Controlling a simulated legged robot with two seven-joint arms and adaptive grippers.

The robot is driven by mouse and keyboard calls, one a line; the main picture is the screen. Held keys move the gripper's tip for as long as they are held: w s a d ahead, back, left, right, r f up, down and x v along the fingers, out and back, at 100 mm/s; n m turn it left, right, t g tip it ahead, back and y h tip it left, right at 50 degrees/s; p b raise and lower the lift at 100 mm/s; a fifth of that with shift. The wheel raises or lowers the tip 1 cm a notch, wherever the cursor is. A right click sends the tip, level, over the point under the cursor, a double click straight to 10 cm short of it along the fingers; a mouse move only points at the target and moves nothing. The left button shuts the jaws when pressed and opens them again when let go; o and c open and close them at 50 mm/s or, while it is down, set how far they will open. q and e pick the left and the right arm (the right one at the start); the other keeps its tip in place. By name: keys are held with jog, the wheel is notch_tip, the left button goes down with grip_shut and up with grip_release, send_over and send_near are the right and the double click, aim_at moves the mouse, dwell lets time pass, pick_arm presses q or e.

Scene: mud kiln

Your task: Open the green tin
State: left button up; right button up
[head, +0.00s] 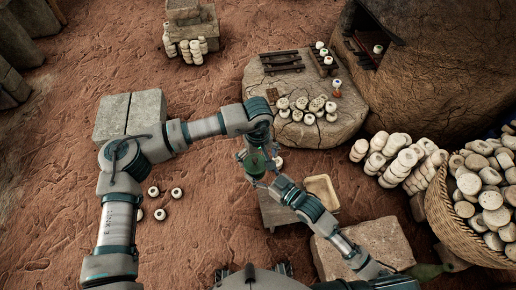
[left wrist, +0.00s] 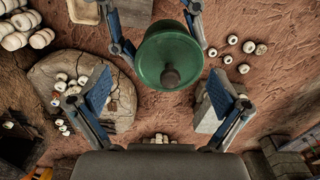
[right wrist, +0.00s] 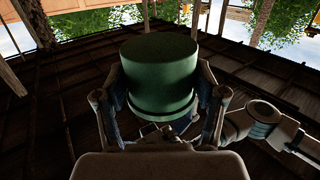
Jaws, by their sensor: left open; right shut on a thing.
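The green tin (head: 254,162) is held in the air in front of me, partly hidden by my arms in the head view. In the left wrist view its round green lid (left wrist: 150,52) with a brown knob (left wrist: 170,78) faces my left gripper. My right gripper (head: 266,177) is shut on the tin; in the right wrist view the tin's green side (right wrist: 158,75) stands between its fingers. My left gripper (left wrist: 160,92) is open, its two fingers spread wide on either side below the lid, apart from it and the knob.
A low table with a pale tray (head: 322,190) stands below the tin, with a stone block (head: 375,243) to its right. A basket of round pale pieces (head: 445,220) is at the right. A flat rock (head: 262,80) with pieces lies beyond. Small white pots (head: 160,214) sit on the mud at left.

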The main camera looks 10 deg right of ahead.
pick_arm(q)
jog(key=shift+f, duration=0.45)
jog(key=shift+c, duration=0.3)
jog(key=c, duration=1.6)
grip_shut()
jog(key=shift+f, duration=0.1)
jog(key=shift+d, duration=0.1)
jog(key=shift+d+r, duration=0.1)
jog(key=shift+r, duration=0.65)
